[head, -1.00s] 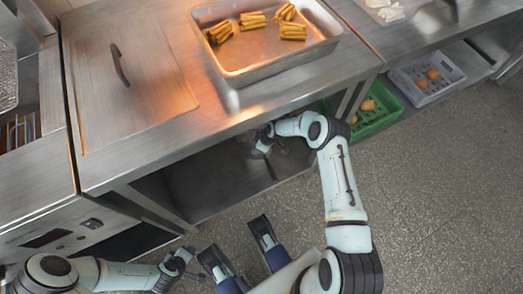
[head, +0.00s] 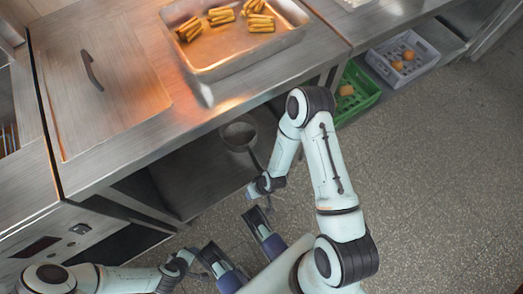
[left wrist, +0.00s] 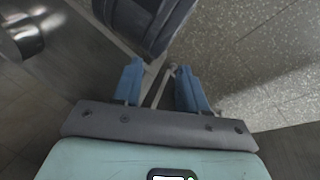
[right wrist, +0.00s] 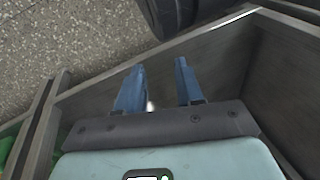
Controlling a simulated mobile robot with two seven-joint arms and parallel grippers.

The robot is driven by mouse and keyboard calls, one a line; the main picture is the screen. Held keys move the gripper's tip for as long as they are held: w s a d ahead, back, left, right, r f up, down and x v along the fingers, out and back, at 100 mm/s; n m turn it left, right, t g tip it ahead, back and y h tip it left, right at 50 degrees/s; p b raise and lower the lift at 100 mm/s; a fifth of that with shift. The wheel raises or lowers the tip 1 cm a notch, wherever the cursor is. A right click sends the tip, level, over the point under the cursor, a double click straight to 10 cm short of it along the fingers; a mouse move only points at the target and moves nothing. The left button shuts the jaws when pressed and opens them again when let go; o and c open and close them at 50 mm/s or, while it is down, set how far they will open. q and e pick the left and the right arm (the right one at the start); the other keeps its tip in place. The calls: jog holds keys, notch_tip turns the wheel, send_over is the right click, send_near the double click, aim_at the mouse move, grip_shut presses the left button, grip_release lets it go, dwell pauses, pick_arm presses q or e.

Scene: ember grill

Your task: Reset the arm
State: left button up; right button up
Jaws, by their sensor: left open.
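My right gripper (head: 254,190) is in front of the counter's open lower shelf in the head view, below a dark round pan (head: 239,134). The pan stands on that shelf, and its handle runs down toward the gripper; I cannot tell whether they touch. In the right wrist view the blue fingers (right wrist: 158,88) are apart with nothing seen between them. My left gripper (head: 199,272) is low at the left in the head view, its fingers hard to make out. In the left wrist view its blue fingers (left wrist: 153,85) are apart and empty.
The counter holds a metal tray (head: 207,72) with several bundles of brown sticks and a flat lid (head: 127,125) with a handle. A green crate (head: 358,107) and a white crate (head: 425,72) sit low at the right. The speckled floor (head: 440,190) at the right is clear.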

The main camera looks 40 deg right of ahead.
jog(key=s, duration=0.1)
jog(key=s+r+m, duration=0.1)
jog(key=s, duration=0.1)
jog(key=s+m, duration=0.1)
jog(key=shift+s+a+r, duration=0.1)
jog(key=shift+s+r, duration=0.25)
jog(key=shift+s, duration=0.05)
